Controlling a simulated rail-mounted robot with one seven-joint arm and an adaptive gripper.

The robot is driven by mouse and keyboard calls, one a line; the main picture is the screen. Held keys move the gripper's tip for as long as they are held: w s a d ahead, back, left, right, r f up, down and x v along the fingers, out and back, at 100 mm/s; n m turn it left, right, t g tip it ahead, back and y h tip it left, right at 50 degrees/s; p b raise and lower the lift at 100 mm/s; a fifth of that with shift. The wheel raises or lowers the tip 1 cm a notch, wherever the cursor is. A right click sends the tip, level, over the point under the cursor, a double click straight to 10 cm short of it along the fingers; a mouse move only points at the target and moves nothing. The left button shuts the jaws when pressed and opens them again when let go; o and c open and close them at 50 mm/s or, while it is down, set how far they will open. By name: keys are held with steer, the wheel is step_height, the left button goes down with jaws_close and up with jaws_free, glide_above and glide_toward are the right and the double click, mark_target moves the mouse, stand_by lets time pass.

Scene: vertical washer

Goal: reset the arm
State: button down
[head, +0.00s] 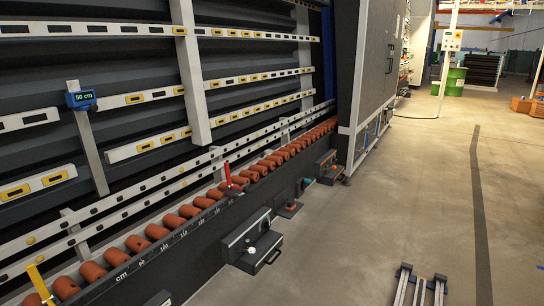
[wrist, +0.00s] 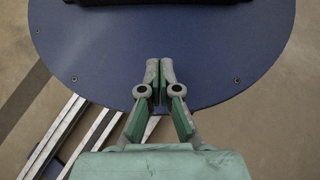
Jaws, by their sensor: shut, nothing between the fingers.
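My gripper (wrist: 159,72) shows in the wrist view, with grey tips and green finger links. Its two fingers are together and nothing is between them. It is over a round blue plate that seems to be part of my own base. The head view does not show my gripper or arm.
The vertical washer (head: 372,70) stands along the left, with a row of orange rollers (head: 205,203) on its conveyor. A blue 50 cm display (head: 81,99) is on the rack. Small boxes (head: 250,242) jut out low. A green barrel (head: 455,81) stands far back.

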step_height(320, 180, up, 16)
steer(key=w+t+p, duration=0.3)
steer(key=t+p, duration=0.1)
steer(key=p, duration=1.9)
steer(key=shift+d+f+y, duration=0.15)
steer(key=shift+d+y, duration=0.15)
steer(key=shift+d, duration=0.15)
